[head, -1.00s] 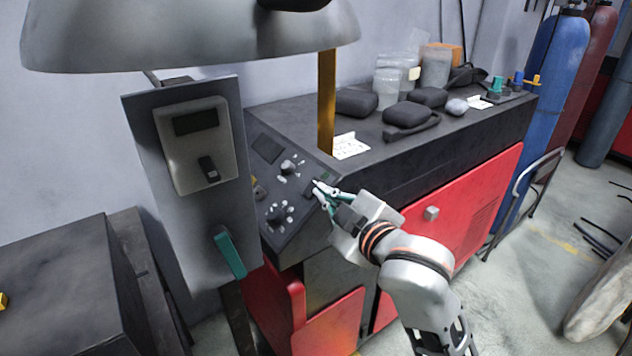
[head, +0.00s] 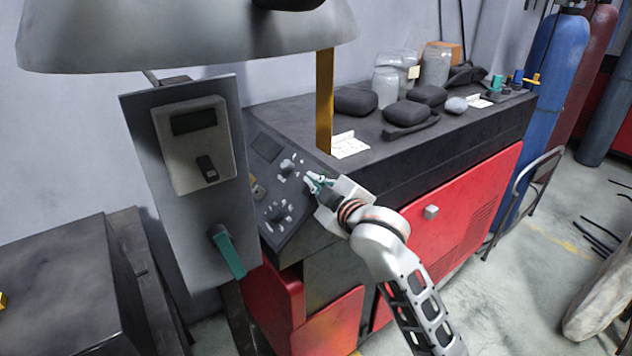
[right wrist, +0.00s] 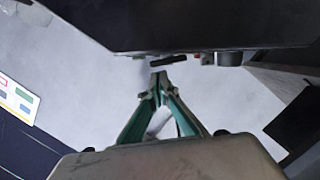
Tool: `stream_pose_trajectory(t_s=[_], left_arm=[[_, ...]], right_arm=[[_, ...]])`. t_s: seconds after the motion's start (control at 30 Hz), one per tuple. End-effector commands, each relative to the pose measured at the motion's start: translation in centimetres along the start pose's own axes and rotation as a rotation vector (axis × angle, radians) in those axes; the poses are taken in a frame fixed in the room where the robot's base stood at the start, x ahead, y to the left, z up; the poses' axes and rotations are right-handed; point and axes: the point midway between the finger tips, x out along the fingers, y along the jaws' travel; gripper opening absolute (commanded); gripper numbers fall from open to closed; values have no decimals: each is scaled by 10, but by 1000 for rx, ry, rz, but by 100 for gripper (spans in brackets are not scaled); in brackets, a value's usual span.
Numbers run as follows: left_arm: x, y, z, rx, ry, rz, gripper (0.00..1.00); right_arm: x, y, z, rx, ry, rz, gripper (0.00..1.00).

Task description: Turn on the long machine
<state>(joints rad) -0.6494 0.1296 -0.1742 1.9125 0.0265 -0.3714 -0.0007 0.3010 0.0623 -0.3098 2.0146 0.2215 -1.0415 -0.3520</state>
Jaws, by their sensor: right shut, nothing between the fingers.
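The long machine (head: 440,150) has a dark top, red front panels and a sloped control panel (head: 262,150) with knobs, switches and small white markings at its left end. My right gripper (head: 309,181), with green fingers, is at the right edge of this panel. Its fingers are shut and empty; I cannot tell whether the tips touch the panel. The fingertips hide part of the panel's right side. In the right wrist view the shut fingers (right wrist: 160,83) point at a dark edge, with a small black bar just beyond. My left gripper is not in view.
A grey upright box with a display (head: 195,122) and green lever (head: 228,252) stands left of the panel. A yellow post (head: 325,100) and grey hood (head: 190,40) are close above. Black pouches (head: 355,101) and clear jars lie on the machine. Blue cylinders stand right.

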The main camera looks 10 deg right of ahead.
Motion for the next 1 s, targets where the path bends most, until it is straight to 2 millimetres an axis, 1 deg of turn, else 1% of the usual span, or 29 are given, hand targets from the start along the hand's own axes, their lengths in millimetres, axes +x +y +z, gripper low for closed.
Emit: stream_pose_trajectory(t_s=[0.13, 0.47, 0.6, 0.87, 1.0], left_arm=[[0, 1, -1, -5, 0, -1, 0], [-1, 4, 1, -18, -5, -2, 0], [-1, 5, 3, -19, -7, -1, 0], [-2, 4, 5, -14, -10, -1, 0], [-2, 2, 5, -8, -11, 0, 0]], right_arm=[[1, 0, 6, 1, 2, 0, 0], [1, 0, 7, 5, 1, -1, 0], [4, 3, 16, 95, 0, -22, 0], [4, 2, 15, 94, -1, -24, 0], [7, 7, 10, 94, 0, -23, 0]])
